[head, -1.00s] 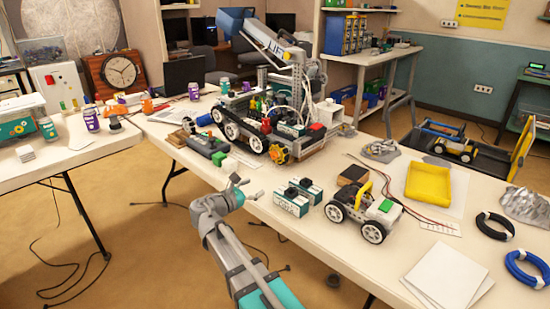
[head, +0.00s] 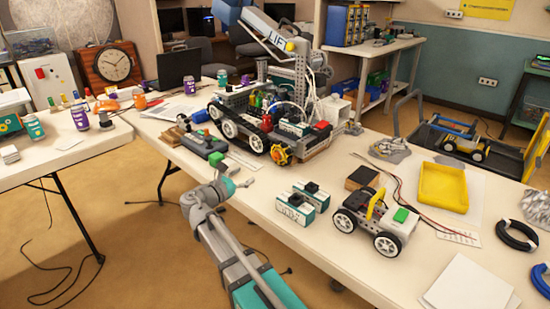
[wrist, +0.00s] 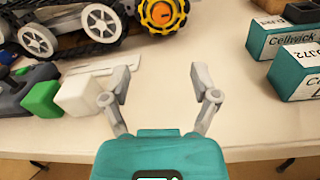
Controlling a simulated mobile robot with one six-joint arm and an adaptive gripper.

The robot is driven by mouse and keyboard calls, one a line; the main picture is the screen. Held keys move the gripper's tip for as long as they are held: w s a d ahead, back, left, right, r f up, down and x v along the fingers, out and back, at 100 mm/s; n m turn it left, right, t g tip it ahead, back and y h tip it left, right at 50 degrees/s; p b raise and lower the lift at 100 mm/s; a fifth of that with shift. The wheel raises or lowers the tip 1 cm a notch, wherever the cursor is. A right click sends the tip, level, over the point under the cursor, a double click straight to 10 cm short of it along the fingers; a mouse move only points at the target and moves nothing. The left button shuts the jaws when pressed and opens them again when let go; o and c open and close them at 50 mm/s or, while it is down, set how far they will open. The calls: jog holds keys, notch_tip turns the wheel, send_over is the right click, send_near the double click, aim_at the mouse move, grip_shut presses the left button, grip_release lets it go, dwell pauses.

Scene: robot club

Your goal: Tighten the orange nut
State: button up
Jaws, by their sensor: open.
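The orange nut (wrist: 163,13) sits at the centre of a yellow toothed wheel on the large tracked robot, at the top of the wrist view. In the head view the yellow wheel (head: 281,154) is at the robot's near right corner, and the nut is too small to make out clearly. My gripper (wrist: 160,86) is open and empty. Its two fingers are spread, with bare white tabletop between them. In the head view my gripper (head: 238,176) is at the table's near edge, to the left of and nearer than the wheel, apart from it.
A white block (wrist: 78,95) and a green block (wrist: 41,99) lie left of my fingers. Teal battery boxes (head: 294,210) stand to the right, with a small white-wheeled car (head: 376,222) beyond them. The tracked robot (head: 255,125) fills the back. Tabletop before the wheel is clear.

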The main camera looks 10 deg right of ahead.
aim_at(275, 157)
jog(key=shift+w+d, duration=0.1)
jog(key=shift+d, duration=0.05)
jog(key=x, duration=1.3)
jog(key=shift+w+d, duration=0.1)
jog(key=shift+d, duration=0.25)
grip_shut()
